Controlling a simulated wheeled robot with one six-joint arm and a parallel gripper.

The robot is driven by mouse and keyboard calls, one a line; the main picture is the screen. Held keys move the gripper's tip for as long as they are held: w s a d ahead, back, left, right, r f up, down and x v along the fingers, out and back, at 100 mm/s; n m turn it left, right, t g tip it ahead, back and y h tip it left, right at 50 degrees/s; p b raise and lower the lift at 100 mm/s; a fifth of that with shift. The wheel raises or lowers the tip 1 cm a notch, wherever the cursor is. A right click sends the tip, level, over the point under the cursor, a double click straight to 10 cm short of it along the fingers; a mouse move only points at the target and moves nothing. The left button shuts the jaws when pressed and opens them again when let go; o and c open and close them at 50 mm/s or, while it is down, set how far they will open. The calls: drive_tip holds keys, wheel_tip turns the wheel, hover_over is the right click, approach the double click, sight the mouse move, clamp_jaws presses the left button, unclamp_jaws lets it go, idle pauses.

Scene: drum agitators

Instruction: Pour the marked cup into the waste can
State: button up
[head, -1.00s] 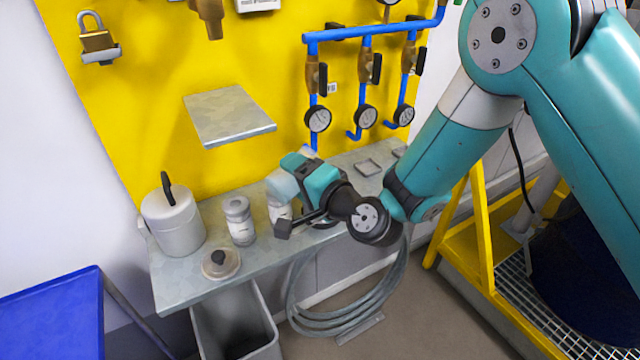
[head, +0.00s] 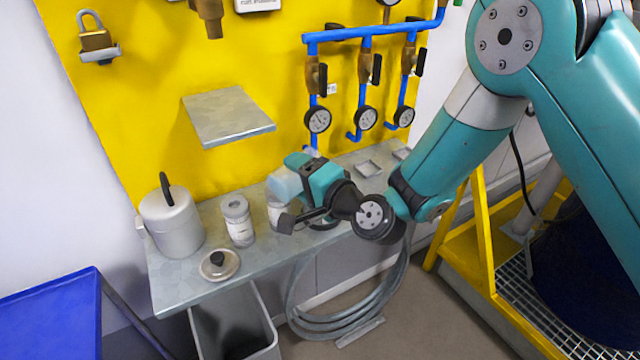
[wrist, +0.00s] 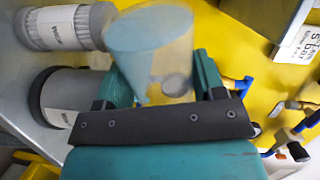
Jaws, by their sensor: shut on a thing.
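A pale, translucent blue cup (head: 286,182) is held by my gripper (head: 297,172) above the bench, in front of the yellow panel. In the wrist view the cup (wrist: 150,45) sits between the two teal fingers, with a round grey spot on its wall. I cannot make out any contents. The waste can (head: 262,335) is a grey, open-topped bin below the bench's front edge, lower left of my gripper and well apart from the cup. Its bottom is cut off by the picture edge.
On the grey bench (head: 185,285) stand a metal pot (head: 177,228), a labelled jar (head: 238,222), a second jar (head: 276,213) partly hidden by my wrist, and a knobbed lid (head: 220,264). A small shelf (head: 228,115) juts from the panel. A coiled hose (head: 340,318) hangs right of the can.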

drive_tip(key=shift+w+d+r+m+p, duration=0.15)
drive_tip(key=shift+r+m+p, duration=0.2)
drive_tip(key=shift+m, duration=0.35)
idle(0.6)
drive_tip(key=shift+w+f+m, duration=0.1)
drive_tip(key=shift+f+m, duration=0.05)
drive_tip(key=shift+m, duration=0.15)
